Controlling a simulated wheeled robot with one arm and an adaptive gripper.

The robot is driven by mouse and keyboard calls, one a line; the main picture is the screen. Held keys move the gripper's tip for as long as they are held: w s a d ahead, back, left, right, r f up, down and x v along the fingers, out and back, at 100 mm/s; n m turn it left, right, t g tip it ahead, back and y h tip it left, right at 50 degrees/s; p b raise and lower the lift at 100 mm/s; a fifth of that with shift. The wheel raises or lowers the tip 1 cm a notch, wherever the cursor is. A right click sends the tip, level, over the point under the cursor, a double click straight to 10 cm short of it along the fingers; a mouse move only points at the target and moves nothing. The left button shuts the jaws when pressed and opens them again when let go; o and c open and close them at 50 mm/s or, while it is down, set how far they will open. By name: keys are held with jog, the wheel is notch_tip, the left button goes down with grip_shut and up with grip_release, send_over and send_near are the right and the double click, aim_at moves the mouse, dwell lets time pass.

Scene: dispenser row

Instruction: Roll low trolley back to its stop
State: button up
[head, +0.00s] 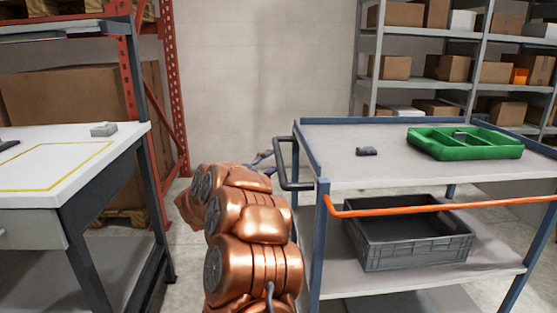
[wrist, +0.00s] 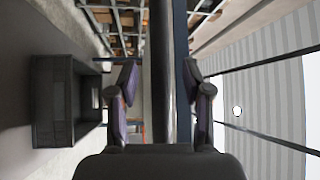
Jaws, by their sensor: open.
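The trolley (head: 340,175) has a blue frame, grey shelves, an orange front rail (head: 430,207) and a dark handle (head: 280,168) on its left end. My gripper (head: 264,157) is at that left end, close by the handle and partly hidden behind my copper arm. In the wrist view my gripper (wrist: 159,78) is open. A long dark bar (wrist: 166,110), seemingly the handle, runs between its fingers, with a blue frame part beside it. I see no clear gap or grip on it. No stop can be made out.
A green divided tray (head: 465,143) and a small dark object (head: 366,151) lie on the trolley's top. A dark crate (head: 415,240) sits on its lower shelf. A white workbench (head: 60,190) stands left; shelving (head: 420,85) stands behind.

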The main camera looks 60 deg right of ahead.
aim_at(278, 157)
jog(key=shift+s+d+r, duration=0.1)
jog(key=shift+d+r, duration=0.1)
jog(key=shift+d, duration=1.05)
jog(key=shift+s+d+r, duration=0.1)
jog(key=shift+d+r, duration=0.05)
jog(key=shift+d, duration=1.05)
grip_shut()
